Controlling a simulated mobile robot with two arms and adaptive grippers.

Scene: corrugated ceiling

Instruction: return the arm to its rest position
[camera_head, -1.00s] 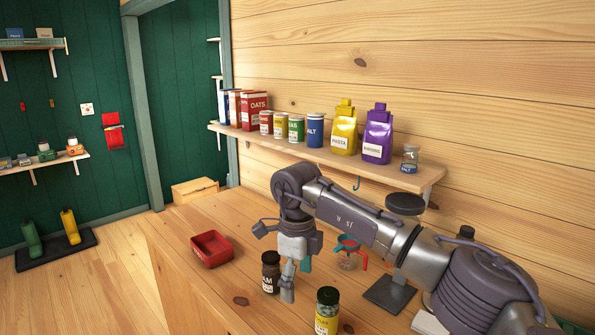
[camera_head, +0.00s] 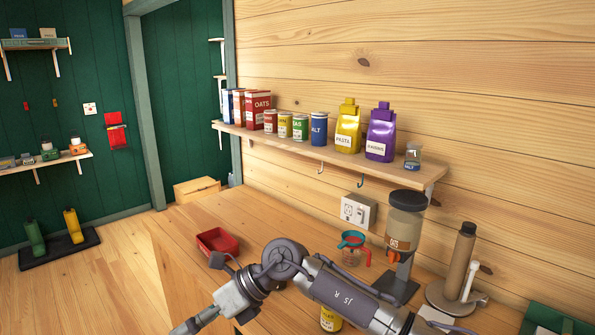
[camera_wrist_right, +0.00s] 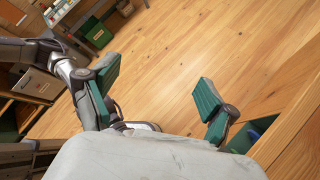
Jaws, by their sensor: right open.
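My right arm (camera_head: 340,293) reaches in from the lower right of the head view and crosses low in front of the counter. Its wrist and gripper (camera_head: 192,324) hang beyond the counter's front left side, partly cut off by the bottom edge. In the right wrist view, the right gripper (camera_wrist_right: 156,93) is open, with its two teal finger pads wide apart. Nothing is between them, only wood floor below. My left gripper is in neither view.
The wooden counter (camera_head: 210,270) holds a red tray (camera_head: 217,241), a measuring jug with funnel (camera_head: 352,248), a dispenser (camera_head: 404,235) and a roll holder (camera_head: 457,268). A yellow-labelled jar (camera_head: 330,318) is partly hidden behind my arm. In the wrist view, a counter edge (camera_wrist_right: 285,130) is close on the right.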

